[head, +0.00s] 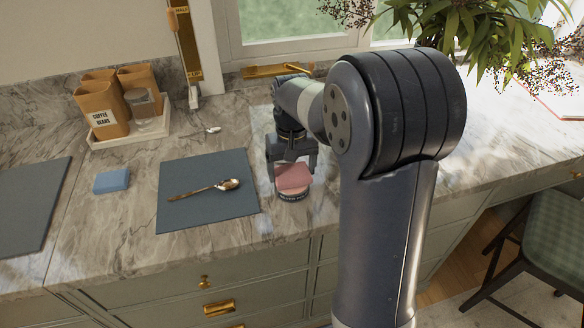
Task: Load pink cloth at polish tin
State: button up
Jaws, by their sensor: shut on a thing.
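The pink cloth (292,178) is a small folded pad at the middle of the counter. My gripper (292,170) points down and is shut on it. The polish tin (292,195) is a low, round, dark tin with pale lettering on its side, standing near the counter's front edge. The cloth is directly over the tin's top; I cannot tell whether it presses on the polish or hovers just above. The tin's inside is hidden by the cloth and my gripper.
A spoon (205,189) lies on a dark blue mat (180,217) left of the tin. A blue sponge-like block (112,181) lies farther left. A white tray (128,131) with coffee bags and a glass jar stands at the back left. A plant (475,30) overhangs the right.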

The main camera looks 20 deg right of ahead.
aim_at(292, 173)
jog(key=shift+s+f, duration=0.1)
jog(key=shift+f, duration=0.5)
dwell(1.6)
notch_tip(292, 173, up, 7)
jog(key=p, duration=0.5)
jog(key=shift+r+p, duration=0.1)
jog(key=shift+p, duration=0.25)
dwell(0.6)
